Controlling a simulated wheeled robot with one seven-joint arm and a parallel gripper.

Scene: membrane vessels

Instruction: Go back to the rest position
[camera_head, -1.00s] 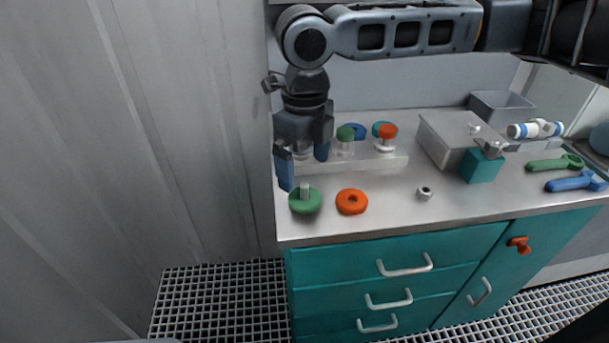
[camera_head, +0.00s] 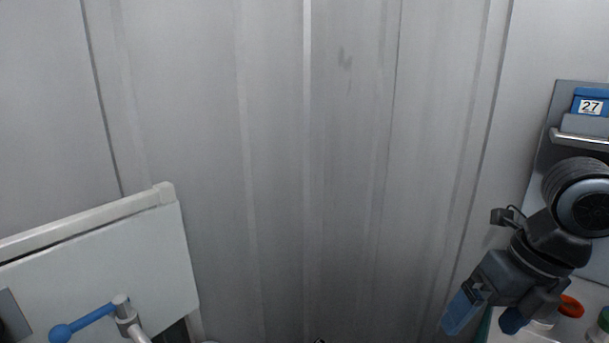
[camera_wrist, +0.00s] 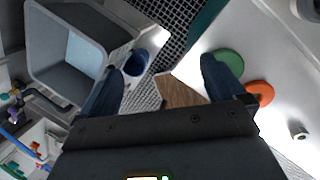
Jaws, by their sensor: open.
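My gripper (camera_head: 486,315) is at the lower right of the head view, pointing down and to the left. Its two blue fingers are apart with nothing between them. In the wrist view my gripper (camera_wrist: 160,85) also shows open, its fingers spread over a floor gap beside the bench. A green disc (camera_wrist: 230,62) lies partly behind the right finger in that view, with an orange disc (camera_wrist: 260,92) next to it on the pale bench top (camera_wrist: 285,70). I cannot tell whether the finger touches the green disc.
A grey bin (camera_wrist: 36,45) and a blue round container (camera_wrist: 137,62) are at the wrist view's upper left. A metal nut (camera_wrist: 298,131) lies on the bench. In the head view, a white panel (camera_head: 100,255) with a blue lever (camera_head: 85,322) stands left, before a bare grey wall (camera_head: 310,150).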

